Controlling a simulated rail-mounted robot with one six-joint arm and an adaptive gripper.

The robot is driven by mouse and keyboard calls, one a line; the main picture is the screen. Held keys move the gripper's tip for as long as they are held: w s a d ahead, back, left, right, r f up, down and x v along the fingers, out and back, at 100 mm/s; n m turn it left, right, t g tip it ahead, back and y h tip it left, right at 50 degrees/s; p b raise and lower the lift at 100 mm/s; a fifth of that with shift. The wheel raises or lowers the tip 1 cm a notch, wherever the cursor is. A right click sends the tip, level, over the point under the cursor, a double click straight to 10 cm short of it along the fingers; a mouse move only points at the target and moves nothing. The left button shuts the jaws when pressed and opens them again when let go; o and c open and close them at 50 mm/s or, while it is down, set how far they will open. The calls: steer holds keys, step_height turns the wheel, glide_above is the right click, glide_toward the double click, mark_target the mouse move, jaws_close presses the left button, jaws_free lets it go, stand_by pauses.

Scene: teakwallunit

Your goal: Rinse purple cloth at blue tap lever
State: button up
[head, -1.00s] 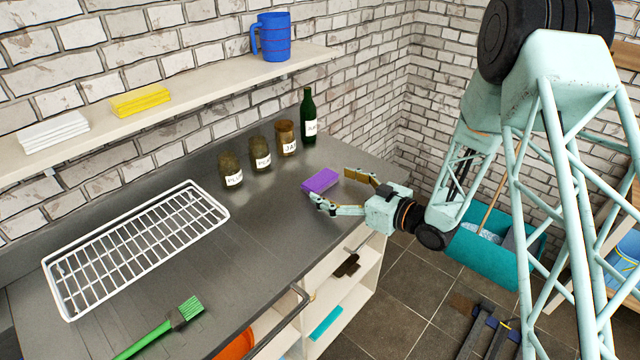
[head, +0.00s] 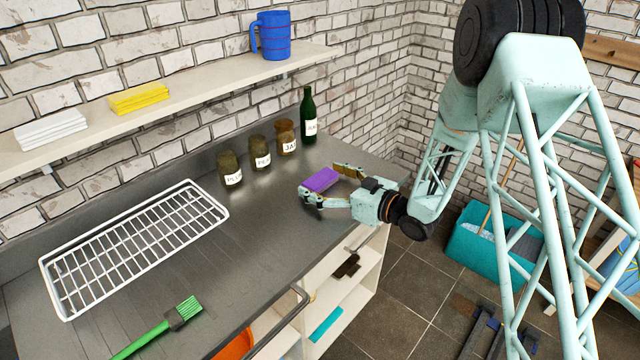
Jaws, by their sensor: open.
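The purple cloth (head: 320,180) is a small folded block lying on the grey metal counter (head: 262,215), near its right end. My gripper (head: 326,184) is open at the counter's right end, with its fingers on either side of the cloth. One finger is on the near side and the other on the far side. I cannot tell whether either finger touches the cloth. No blue tap lever is visible in the head view.
A white wire rack (head: 135,245) and a green brush (head: 160,328) are on the counter. Several labelled jars (head: 259,153) and a green bottle (head: 308,117) stand behind the cloth. The wall shelf (head: 200,82) holds a blue mug (head: 271,36), a yellow cloth (head: 140,98) and a white cloth (head: 50,131).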

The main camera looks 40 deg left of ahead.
steer(key=shift+a, duration=0.2)
steer(key=shift+c, duration=0.5)
steer(key=c, duration=0.9)
